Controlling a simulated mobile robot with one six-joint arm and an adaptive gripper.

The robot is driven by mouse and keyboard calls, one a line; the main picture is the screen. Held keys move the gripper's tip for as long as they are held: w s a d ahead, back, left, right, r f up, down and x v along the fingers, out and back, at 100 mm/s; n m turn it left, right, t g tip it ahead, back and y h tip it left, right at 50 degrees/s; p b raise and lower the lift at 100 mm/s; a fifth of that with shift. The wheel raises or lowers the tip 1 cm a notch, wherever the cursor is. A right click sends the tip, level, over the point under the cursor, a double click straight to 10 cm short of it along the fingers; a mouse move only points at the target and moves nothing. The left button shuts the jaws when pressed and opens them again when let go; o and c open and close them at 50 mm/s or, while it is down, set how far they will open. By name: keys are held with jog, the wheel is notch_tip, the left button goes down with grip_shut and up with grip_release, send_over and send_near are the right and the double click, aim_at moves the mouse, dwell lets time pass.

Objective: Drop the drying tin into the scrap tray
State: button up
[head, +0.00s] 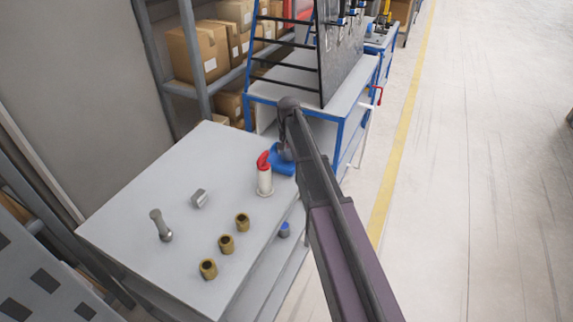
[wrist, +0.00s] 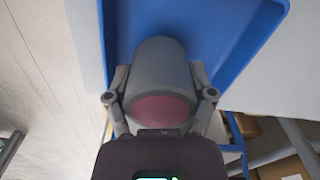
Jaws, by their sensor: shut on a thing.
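My gripper (wrist: 160,96) is shut on the drying tin (wrist: 158,72), a grey cylinder with a dark red end, with one finger on each side. The scrap tray (wrist: 238,28) is a blue, shallow, rimmed tray. In the wrist view the tin is in front of the tray; its height above the tray floor is hard to tell. In the head view the tray (head: 281,167) sits at the far right corner of the grey table, partly hidden by my arm. My gripper (head: 286,151) is over it there, and the tin is hardly distinguishable.
A white bottle with a red top (head: 264,178) stands close to the tray's near left. Several brass bushings (head: 227,244), a metal pin (head: 161,226) and a small metal block (head: 199,198) are on the table (head: 130,227). A blue-framed workbench (head: 345,110) stands behind.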

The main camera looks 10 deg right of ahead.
jog(key=shift+f, duration=0.35)
jog(key=o, duration=1.2)
jog(key=shift+r, duration=0.15)
